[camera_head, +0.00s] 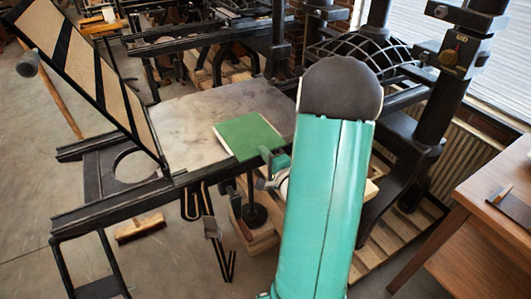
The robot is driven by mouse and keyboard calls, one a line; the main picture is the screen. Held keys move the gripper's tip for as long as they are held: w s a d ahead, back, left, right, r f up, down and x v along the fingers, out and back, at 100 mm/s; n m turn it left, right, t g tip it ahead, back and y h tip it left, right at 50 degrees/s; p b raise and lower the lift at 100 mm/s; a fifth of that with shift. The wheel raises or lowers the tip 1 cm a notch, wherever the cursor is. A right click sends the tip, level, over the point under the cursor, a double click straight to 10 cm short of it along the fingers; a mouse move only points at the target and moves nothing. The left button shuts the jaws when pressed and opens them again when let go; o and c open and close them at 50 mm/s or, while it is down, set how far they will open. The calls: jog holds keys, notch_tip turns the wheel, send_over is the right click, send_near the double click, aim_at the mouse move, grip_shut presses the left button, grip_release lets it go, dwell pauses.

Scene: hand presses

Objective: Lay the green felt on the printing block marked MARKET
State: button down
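The green felt (249,136) lies flat on the grey press bed (185,130), near the bed's front right. A pale edge shows along its left and right sides; I cannot tell whether this is a block under it. No MARKET lettering is readable. My gripper (266,170) is at the felt's front right corner, partly hidden behind my teal arm. I cannot tell whether its fingers touch the felt or how far apart they are.
A striped hinged frame (88,72) stands tilted up at the bed's left. Dark press columns (440,100) and a black lattice dome (365,50) stand behind and right of my arm. A wooden table (490,225) is at the right. The bed's left part is bare.

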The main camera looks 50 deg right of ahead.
jog(key=c, duration=1.4)
grip_release()
